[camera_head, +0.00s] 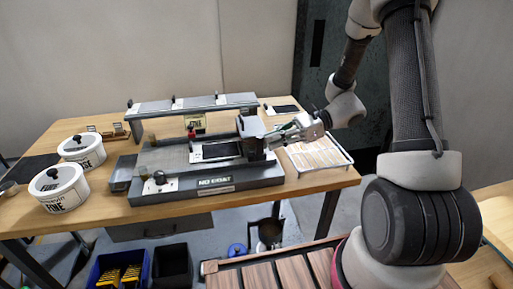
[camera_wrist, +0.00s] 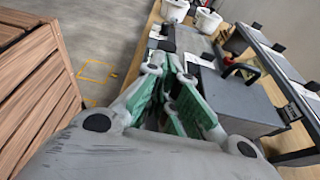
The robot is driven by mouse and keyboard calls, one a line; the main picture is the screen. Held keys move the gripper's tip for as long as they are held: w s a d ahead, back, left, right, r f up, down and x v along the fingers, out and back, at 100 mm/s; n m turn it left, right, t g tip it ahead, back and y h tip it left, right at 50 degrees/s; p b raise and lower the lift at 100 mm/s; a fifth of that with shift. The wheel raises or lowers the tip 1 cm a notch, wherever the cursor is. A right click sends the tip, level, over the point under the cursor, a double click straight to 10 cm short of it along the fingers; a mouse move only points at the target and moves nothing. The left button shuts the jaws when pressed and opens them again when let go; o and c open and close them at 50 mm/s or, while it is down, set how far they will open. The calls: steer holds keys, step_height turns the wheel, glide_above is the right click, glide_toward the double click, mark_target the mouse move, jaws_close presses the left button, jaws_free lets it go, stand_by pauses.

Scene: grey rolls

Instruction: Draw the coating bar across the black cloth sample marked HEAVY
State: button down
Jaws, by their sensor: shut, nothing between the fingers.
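The coating rig (camera_head: 205,183) stands on the wooden table, with a plate reading NO COAT on its front. A black sheet in a pale frame (camera_head: 222,151) lies on its bed; I cannot read a HEAVY mark on it. A dark upright block (camera_head: 251,128) stands at the right end of the bed; I cannot tell whether it is the coating bar. My gripper (camera_head: 275,138) is at the right of this block, apart or touching I cannot tell. In the wrist view my gripper (camera_wrist: 172,55) has its green-padded fingers together, with nothing held.
Two white tubs with black knobs, a nearer one (camera_head: 60,190) and a farther one (camera_head: 82,150), stand at the left. A raised grey shelf (camera_head: 195,103) runs behind the rig. A white wire-edged tray (camera_head: 318,155) lies at the right. Bins (camera_head: 172,265) stand on the floor.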

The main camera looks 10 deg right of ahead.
steer(key=shift+a, duration=0.25)
steer(key=a, duration=1.5)
steer(key=shift+a, duration=0.35)
stand_by(3.6)
steer(key=d, duration=0.4)
stand_by(0.3)
